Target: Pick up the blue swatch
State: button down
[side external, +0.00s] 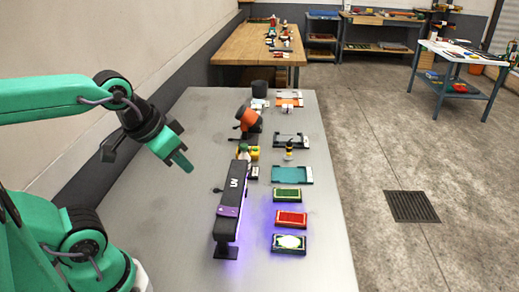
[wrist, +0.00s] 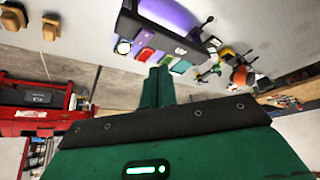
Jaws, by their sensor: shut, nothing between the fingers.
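No plainly blue swatch shows. The closest in colour is a teal flat piece (side external: 292,175) in a shallow tray on the grey bench, right of the UV lamp in the side view. Nearer along the same row lie a dark green swatch (side external: 287,196), a red swatch (side external: 291,219) and a green-and-white patterned one (side external: 289,243). My gripper (side external: 183,163) is up above the bench's left part, left of the lamp and well apart from all the swatches. Its fingers are together and empty, and they also show in the wrist view (wrist: 157,85).
The black UV lamp bar (side external: 233,190) stands between my gripper and the swatch row, casting purple light. An orange-and-black tool (side external: 249,121) and a dark cup (side external: 259,89) stand farther back. The bench's left side is bare.

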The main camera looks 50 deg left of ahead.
jog(key=c, duration=0.6)
grip_release()
jog(key=shift+o, duration=0.2)
jog(key=m+g, duration=0.6)
jog(key=m, duration=0.3)
send_over(288, 241)
notch_tip(288, 241, down, 16)
jog(key=shift+s+a+f, duration=0.1)
jog(key=shift+a, duration=0.05)
jog(key=shift+f+m, duration=0.25)
jog(key=shift+m, duration=0.05)
jog(key=shift+f, duration=0.1)
jog(key=shift+f, duration=1.2)
